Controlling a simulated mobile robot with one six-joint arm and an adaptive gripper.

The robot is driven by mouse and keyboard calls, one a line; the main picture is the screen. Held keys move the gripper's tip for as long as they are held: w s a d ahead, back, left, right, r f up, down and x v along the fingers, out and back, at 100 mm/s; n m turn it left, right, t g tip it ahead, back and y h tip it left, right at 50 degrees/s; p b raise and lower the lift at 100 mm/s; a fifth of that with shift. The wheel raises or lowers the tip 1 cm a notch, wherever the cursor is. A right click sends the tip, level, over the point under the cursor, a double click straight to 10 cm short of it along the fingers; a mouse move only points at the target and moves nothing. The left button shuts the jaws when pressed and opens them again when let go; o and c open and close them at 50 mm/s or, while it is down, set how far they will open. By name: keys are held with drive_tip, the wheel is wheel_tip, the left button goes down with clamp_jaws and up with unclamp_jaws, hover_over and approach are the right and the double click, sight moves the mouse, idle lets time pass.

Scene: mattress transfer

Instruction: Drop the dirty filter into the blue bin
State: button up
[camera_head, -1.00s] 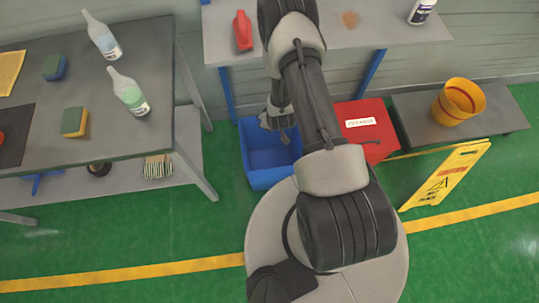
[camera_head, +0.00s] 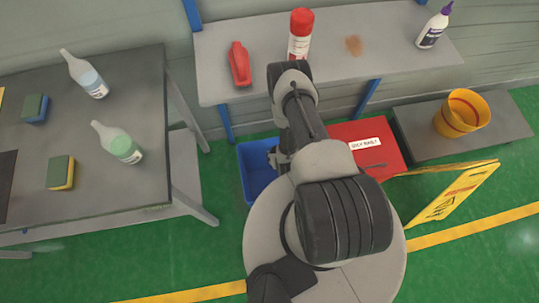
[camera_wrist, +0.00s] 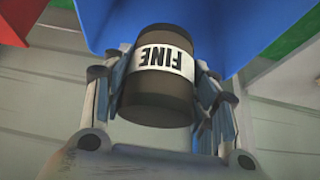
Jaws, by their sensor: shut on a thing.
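My gripper (camera_wrist: 166,80) is shut on a dark brown cylindrical filter (camera_wrist: 158,108) with a white band reading "FINE". The blue bin (camera_wrist: 225,30) fills the background behind the filter in the wrist view. In the head view the blue bin (camera_head: 252,184) stands on the green floor, and my gripper (camera_head: 274,158) is at its right side, partly hidden by my arm. The filter cannot be made out in the head view. Whether it is over the bin's opening is hard to tell.
A red box (camera_head: 388,155) with a white label is right of the bin. A yellow floor sign (camera_head: 455,195) and a yellow bucket (camera_head: 462,113) are further right. A grey bench (camera_head: 225,60) holds a red spray can (camera_head: 300,35). A dark table (camera_head: 110,180) stands left.

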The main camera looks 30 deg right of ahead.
drive_tip(key=shift+s+f+b, duration=0.1)
drive_tip(key=shift+f+b, duration=0.2)
drive_tip(key=shift+f, duration=0.2)
wheel_tip(320, 180, down, 4)
drive_tip(key=b, duration=0.3)
drive_tip(key=shift+f+b, duration=0.25)
drive_tip(key=shift+b, duration=0.05)
drive_tip(key=o, duration=1.2)
drive_tip(key=shift+r, duration=0.15)
drive_tip(key=v, duration=0.7)
drive_tip(key=shift+s+a+r, duration=0.1)
drive_tip(key=shift+r, duration=0.05)
